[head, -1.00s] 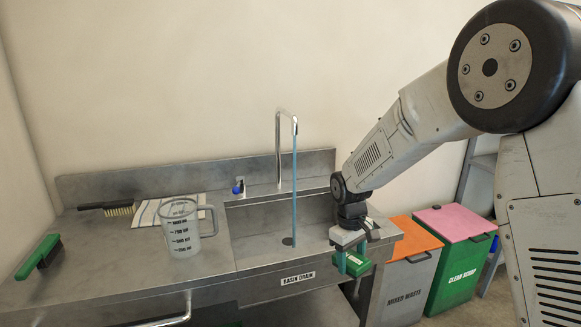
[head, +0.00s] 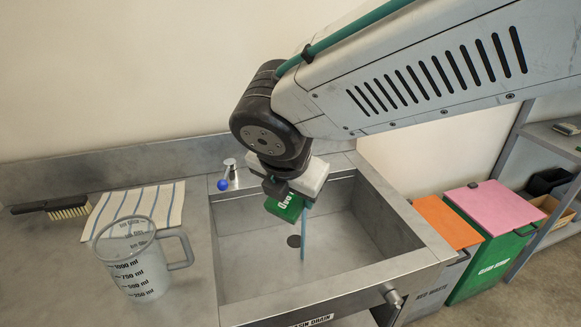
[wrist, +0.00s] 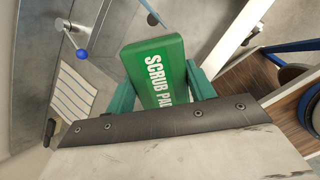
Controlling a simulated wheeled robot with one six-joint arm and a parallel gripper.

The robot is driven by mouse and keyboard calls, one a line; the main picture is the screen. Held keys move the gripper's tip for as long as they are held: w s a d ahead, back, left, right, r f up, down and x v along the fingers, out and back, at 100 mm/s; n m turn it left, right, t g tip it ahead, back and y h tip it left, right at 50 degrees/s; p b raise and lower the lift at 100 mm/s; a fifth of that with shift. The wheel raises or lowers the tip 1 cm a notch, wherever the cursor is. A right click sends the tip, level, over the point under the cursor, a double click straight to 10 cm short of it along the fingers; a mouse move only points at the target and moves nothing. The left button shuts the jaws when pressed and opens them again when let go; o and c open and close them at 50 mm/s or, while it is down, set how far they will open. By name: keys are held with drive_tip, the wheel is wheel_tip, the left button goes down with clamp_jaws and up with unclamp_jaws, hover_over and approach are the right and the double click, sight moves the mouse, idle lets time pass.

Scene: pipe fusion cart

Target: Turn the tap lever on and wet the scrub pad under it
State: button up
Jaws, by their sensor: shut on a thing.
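My gripper (head: 290,196) is shut on the green scrub pad (head: 283,209), and its teal fingers flank the pad in the wrist view (wrist: 152,62). It holds the pad above the basin (head: 345,235). The tap lever has a blue knob (head: 223,185) at the basin's back left; the knob also shows in the wrist view (wrist: 82,55). A thin blue water stream (head: 304,235) runs down beside the pad toward the drain (head: 294,241). I cannot tell whether the water touches the pad. My arm hides the spout.
A clear measuring jug (head: 140,265) stands on the counter left of the basin. Behind it lie a striped cloth (head: 135,208) and a brush (head: 50,207). Orange-lidded (head: 440,222) and pink-lidded (head: 495,207) bins stand to the right of the sink.

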drive_tip(key=shift+w+d, duration=0.1)
drive_tip(key=shift+w, duration=0.3)
drive_tip(key=w+d+f, duration=0.2)
drive_tip(key=w, duration=1.1)
drive_tip(key=shift+w+f, duration=0.15)
drive_tip(key=shift+f, duration=0.15)
idle(0.3)
drive_tip(key=s+a, duration=0.1)
drive_tip(key=s, duration=0.7)
idle(0.4)
drive_tip(key=shift+a, duration=0.1)
idle(1.1)
drive_tip(key=shift+s+a+r, duration=0.2)
drive_tip(key=shift+s+r, duration=0.8)
drive_tip(key=shift+s, duration=0.2)
drive_tip(key=shift+s+a+r, duration=0.2)
drive_tip(key=shift+s+r, duration=0.8)
drive_tip(key=shift+s, duration=0.2)
